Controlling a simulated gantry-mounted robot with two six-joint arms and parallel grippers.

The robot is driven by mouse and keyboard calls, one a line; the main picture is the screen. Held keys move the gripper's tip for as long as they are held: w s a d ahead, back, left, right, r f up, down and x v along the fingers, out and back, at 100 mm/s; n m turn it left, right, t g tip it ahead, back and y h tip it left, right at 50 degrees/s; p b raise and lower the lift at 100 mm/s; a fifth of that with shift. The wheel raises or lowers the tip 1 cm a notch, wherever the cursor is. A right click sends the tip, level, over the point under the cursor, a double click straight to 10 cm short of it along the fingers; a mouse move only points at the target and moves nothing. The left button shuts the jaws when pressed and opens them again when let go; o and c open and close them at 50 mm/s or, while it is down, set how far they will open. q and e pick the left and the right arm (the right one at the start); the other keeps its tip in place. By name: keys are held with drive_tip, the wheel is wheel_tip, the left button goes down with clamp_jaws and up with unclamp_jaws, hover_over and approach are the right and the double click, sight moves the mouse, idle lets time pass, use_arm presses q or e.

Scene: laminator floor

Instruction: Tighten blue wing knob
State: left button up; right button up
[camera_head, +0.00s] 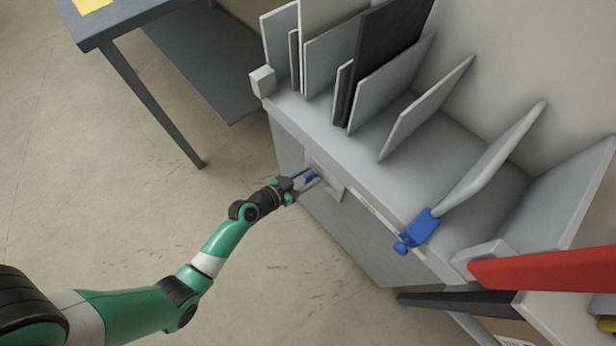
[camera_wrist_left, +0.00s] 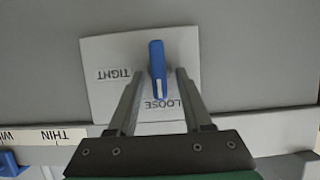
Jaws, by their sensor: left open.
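The blue wing knob (camera_head: 310,176) sits on a plate on the front of the grey rack. In the left wrist view the knob (camera_wrist_left: 157,66) is a narrow blue wing on a pale plate (camera_wrist_left: 103,52) lettered TIGHT and LOOSE, both upside down there. A white mark on the wing's near end points at LOOSE. My left gripper (camera_head: 307,181) is open, with one finger on each side of the knob. In the left wrist view gaps show between the wing and both fingers (camera_wrist_left: 159,84). My right gripper is out of view.
The rack (camera_head: 355,235) holds several upright panels. A blue clamp-like piece (camera_head: 418,232) sits on its front edge, to the right of the knob. A red bar (camera_head: 550,270) crosses at the right. A grey table (camera_head: 125,20) stands at upper left. The floor is clear.

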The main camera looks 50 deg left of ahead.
use_arm(q)
clamp_jaws()
